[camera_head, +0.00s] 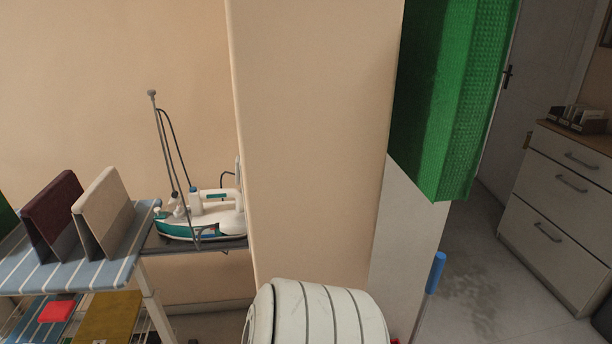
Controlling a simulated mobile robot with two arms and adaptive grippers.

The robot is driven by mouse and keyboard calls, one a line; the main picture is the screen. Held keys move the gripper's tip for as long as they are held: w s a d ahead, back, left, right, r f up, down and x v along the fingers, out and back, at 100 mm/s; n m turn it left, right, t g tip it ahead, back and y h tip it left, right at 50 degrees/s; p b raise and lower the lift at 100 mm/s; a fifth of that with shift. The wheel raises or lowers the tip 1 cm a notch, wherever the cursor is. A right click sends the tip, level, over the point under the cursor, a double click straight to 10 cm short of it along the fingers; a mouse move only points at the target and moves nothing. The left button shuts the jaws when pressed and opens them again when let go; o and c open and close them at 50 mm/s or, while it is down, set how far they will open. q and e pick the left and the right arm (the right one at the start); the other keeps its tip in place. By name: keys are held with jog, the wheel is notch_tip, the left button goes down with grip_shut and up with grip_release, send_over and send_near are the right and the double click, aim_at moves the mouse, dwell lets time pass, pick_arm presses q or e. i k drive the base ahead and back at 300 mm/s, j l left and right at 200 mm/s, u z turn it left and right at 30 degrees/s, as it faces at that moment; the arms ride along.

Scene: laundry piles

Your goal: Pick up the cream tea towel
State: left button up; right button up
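A cream folded cloth (104,211), which looks like the cream tea towel, stands tented like an upside-down V on the blue-and-white striped board (70,276) at the left. A dark maroon cloth (50,212) stands in the same way just left of it, with a narrow gap between them. Neither of my grippers shows in the head view, so I cannot see their state.
A white and teal iron (204,218) stands at the board's right end. A beige wall pillar (312,140) fills the middle. A green cloth (450,95) hangs right of it. Folded red (56,311) and mustard (107,318) items lie below the board. Drawers (560,215) stand right.

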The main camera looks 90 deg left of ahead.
aim_at(102, 216)
jog(key=u, duration=4)
jog(key=i+j, duration=0.1)
jog(key=j, duration=0.35)
jog(key=i+j+z, duration=0.1)
jog(key=j, duration=0.35)
